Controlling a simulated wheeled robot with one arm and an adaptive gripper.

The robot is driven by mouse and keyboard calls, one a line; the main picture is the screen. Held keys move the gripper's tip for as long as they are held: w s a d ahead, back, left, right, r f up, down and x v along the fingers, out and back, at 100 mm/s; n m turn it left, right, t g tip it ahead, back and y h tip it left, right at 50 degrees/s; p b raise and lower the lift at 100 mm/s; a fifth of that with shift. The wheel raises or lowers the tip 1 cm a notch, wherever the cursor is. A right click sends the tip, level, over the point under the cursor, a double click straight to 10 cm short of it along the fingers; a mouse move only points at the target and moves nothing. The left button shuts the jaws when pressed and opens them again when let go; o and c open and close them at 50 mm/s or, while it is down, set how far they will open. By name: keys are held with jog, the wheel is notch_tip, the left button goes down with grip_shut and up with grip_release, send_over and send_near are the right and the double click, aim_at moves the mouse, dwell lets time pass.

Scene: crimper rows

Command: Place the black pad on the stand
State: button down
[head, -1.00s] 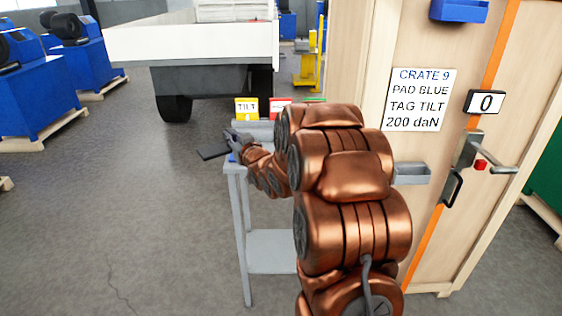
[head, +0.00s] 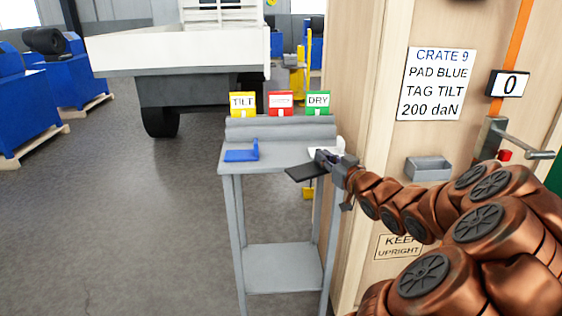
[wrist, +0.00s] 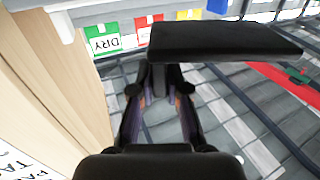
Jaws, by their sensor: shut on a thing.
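The black pad (head: 305,173) is a thin flat plate held in my gripper (head: 328,161). In the head view it overlaps the front right edge of the grey stand (head: 271,158); its height above the top is unclear. In the wrist view the pad (wrist: 225,40) lies across the fingertips of my gripper (wrist: 165,85), with the floor below. A blue angled pad (head: 241,154) sits on the stand's left part. A white piece (head: 334,145) shows at its right end, partly hidden by my gripper.
Yellow TILT (head: 243,103), red (head: 281,103) and green DRY (head: 317,102) tags stand along the stand's back. A wooden crate (head: 385,55) with a sign (head: 438,84) reading "CRATE 9 PAD BLUE TAG TILT 200 daN" rises close on the right. The floor left of the stand is clear.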

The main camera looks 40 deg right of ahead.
jog(key=x, duration=0.4)
jog(key=d+x, duration=0.1)
jog(key=x, duration=0.4)
jog(key=p+x, duration=0.1)
jog(key=x, duration=0.3)
jog(key=shift+d+f, duration=0.3)
jog(key=shift+d, duration=0.1)
jog(key=shift+x, duration=1.55)
jog(key=shift+w+f+p, duration=0.15)
jog(key=shift+f+p, duration=0.15)
jog(key=shift+f, duration=0.5)
jog(key=shift+f, duration=0.15)
jog(key=c, duration=1.2)
grip_release()
jog(key=shift+o, duration=0.2)
